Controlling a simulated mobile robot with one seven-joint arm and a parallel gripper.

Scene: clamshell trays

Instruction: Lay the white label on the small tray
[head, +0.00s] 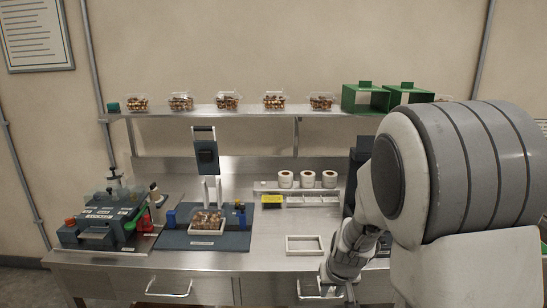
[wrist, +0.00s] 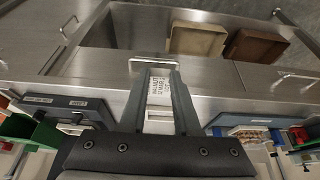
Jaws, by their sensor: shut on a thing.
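My gripper (wrist: 157,80) is shut on a white label (wrist: 157,87) with dark print, seen between the two fingers in the wrist view. In the head view my arm comes down at the counter's front edge, right of the middle, and the label cannot be made out. A small clear tray (head: 207,228) with brown contents sits on a dark blue mat (head: 180,240) left of my gripper. Part of this tray shows at the lower right of the wrist view (wrist: 247,133). My gripper is well apart from it.
A white rectangular frame (head: 290,246) lies on the counter near its front edge. White rolls (head: 308,179) stand behind it. A dark grey station (head: 90,232) is at the left. Several filled clear trays and green boxes (head: 362,98) stand on the shelf (head: 240,110). Drawer handles (head: 168,292) project below.

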